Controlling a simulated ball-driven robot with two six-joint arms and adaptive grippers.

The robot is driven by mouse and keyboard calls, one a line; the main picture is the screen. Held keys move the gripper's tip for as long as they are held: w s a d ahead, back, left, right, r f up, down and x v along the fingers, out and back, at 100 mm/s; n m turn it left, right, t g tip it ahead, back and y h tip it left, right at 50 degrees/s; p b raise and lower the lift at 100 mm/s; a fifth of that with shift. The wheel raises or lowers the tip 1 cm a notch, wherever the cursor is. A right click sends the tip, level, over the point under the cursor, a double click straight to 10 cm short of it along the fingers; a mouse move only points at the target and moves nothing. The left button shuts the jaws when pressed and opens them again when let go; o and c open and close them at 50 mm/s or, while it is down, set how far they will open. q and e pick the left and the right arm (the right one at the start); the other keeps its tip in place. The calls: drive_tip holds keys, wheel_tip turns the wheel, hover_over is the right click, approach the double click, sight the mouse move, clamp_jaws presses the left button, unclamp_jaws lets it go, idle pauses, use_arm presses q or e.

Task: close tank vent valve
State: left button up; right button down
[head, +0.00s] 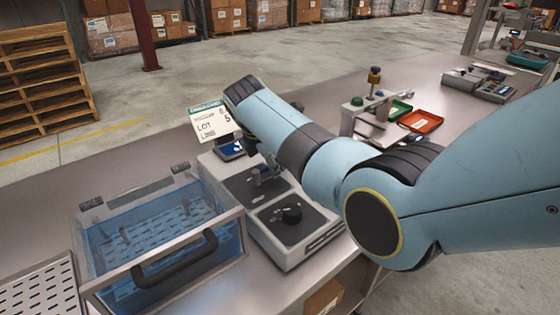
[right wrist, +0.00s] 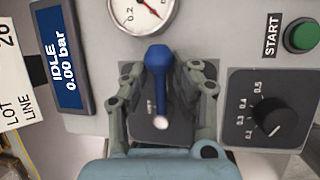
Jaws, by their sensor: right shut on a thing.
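In the right wrist view a blue valve lever (right wrist: 160,58) stands out from a dark plate on a grey panel. It points down the picture and ends in a pale tip. My right gripper (right wrist: 163,88) has one finger on each side of the lever and is shut on it. In the head view my right gripper (head: 264,172) is at the control box (head: 287,256) beside the tank, and the lever is mostly hidden there. The clear tank (head: 160,235) with blue inside and a black handle stands left of the box. My left gripper is not in view.
The panel has a display (right wrist: 62,62) reading IDLE 0.00 bar, a gauge (right wrist: 143,10), a black dial (right wrist: 270,117) and a green START button (right wrist: 302,36). A lot card (head: 213,122) stands behind. Red tray (head: 421,121) and weighing gear lie farther right on the bench.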

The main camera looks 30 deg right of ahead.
drive_tip(key=shift+d+r, duration=0.1)
drive_tip(key=c, duration=1)
unclamp_jaws()
drive_tip(key=shift+c, duration=0.2)
drive_tip(key=v, duration=1.2)
